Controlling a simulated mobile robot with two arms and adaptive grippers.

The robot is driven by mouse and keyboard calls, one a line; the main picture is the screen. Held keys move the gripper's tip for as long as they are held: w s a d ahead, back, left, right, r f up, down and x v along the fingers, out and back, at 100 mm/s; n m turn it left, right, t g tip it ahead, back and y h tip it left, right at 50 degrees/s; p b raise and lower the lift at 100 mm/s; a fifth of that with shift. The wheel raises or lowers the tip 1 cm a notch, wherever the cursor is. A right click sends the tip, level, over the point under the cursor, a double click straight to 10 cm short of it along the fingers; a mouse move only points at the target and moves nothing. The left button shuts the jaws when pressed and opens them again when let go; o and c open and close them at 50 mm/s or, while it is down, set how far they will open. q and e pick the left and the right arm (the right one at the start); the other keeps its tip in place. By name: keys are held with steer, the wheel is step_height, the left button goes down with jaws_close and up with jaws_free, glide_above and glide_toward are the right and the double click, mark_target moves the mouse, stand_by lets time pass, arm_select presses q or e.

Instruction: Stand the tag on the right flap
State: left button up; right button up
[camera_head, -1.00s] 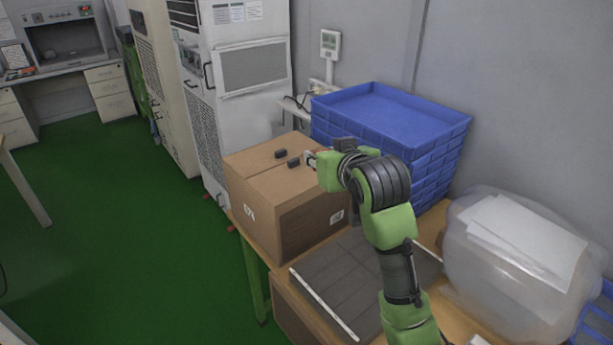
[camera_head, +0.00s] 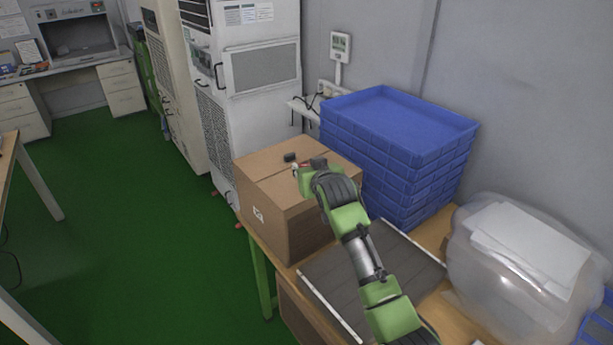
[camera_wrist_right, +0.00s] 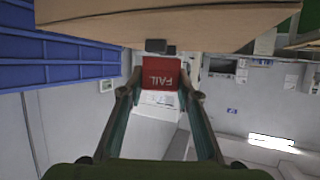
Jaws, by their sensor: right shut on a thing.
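A closed brown cardboard box (camera_head: 283,222) stands on the wooden table, with a seam between its top flaps. A small dark block (camera_head: 290,157) sits on the box top. My right gripper (camera_head: 303,166) is over the right flap, near that block. In the right wrist view it (camera_wrist_right: 162,80) is shut on a red tag (camera_wrist_right: 160,73) marked FAIL, which appears inverted there. A dark block (camera_wrist_right: 156,45) shows between the tag and the box top (camera_wrist_right: 190,25); I cannot tell whether the tag touches it. My left gripper is out of view.
A stack of blue trays (camera_head: 400,125) stands behind the box, close to its right. A dark slatted panel (camera_head: 345,285) lies in front, under my right arm. Green floor lies open at left.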

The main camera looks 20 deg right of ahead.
step_height(320, 180, down, 2)
steer(key=shift+f+p, duration=0.15)
steer(key=shift+p, duration=0.55)
steer(key=shift+f, duration=0.5)
steer(key=shift+f, duration=0.1)
steer(key=o, duration=0.9)
steer(key=shift+o, duration=0.2)
